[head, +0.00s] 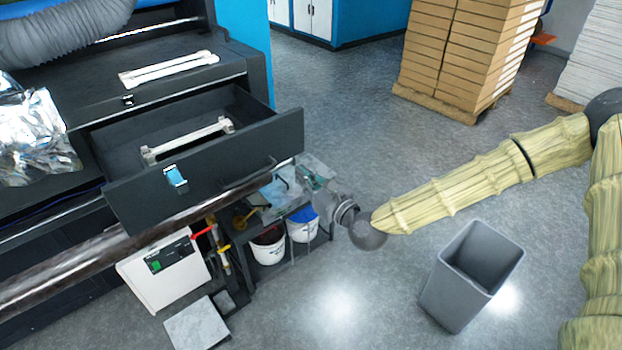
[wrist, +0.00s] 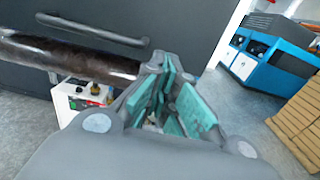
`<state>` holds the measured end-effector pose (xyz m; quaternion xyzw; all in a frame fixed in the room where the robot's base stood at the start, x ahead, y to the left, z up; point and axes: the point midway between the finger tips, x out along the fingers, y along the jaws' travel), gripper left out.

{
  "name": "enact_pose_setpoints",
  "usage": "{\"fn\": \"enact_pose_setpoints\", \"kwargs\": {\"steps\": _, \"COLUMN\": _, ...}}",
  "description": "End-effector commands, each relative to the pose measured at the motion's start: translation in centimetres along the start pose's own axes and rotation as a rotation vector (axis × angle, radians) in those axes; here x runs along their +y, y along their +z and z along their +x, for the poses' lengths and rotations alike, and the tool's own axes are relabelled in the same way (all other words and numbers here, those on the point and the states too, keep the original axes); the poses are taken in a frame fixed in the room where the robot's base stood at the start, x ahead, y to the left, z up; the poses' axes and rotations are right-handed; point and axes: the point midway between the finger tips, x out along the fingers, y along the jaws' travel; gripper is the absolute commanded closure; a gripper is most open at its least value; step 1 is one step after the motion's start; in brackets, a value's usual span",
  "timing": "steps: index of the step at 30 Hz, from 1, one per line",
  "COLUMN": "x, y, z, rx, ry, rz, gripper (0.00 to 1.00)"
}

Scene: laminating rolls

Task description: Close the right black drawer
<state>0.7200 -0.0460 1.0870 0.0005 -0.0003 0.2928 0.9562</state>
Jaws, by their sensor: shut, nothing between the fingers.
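The black drawer (head: 240,150) is pulled out of the dark machine in the head view, with its inside showing. A white bar lies inside it (head: 188,140). Its front panel, with a long dark handle (wrist: 95,30), fills the upper left of the wrist view. My gripper (head: 290,185) is below and in front of the right end of the drawer front. Its teal-padded fingers (wrist: 178,95) are shut and empty, and point toward the drawer front. I cannot tell whether they touch it.
A dark roller (head: 130,245) runs across in front of the drawer. A low cart with white buckets (head: 268,248) stands beneath my gripper. A grey bin (head: 470,275) stands on the floor at right. Stacked boxes (head: 465,45) stand behind; the floor between is clear.

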Motion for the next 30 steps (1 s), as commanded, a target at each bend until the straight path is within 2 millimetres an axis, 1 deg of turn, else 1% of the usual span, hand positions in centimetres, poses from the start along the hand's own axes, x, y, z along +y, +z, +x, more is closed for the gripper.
{"fn": "enact_pose_setpoints", "kwargs": {"steps": 1, "x": 0.1, "y": 0.3, "z": 0.7, "rx": 0.001, "ry": 0.001, "rz": -0.002, "gripper": 1.00}}
{"fn": "enact_pose_setpoints", "kwargs": {"steps": 9, "x": 0.1, "y": 0.3, "z": 4.3, "rx": 0.001, "ry": 0.001, "rz": -0.002, "gripper": 1.00}}
{"fn": "enact_pose_setpoints", "kwargs": {"steps": 18, "x": 0.1, "y": 0.3, "z": 7.5, "rx": 0.002, "ry": 0.001, "rz": -0.002, "gripper": 1.00}}
{"fn": "enact_pose_setpoints", "kwargs": {"steps": 24, "x": 0.0, "y": 0.0, "z": 8.6, "rx": 0.002, "ry": 0.000, "rz": 0.000, "gripper": 1.00}}
{"fn": "enact_pose_setpoints", "kwargs": {"steps": 30, "x": 0.0, "y": -0.1, "z": 8.9, "rx": 0.001, "ry": 0.000, "rz": 0.000, "gripper": 1.00}}
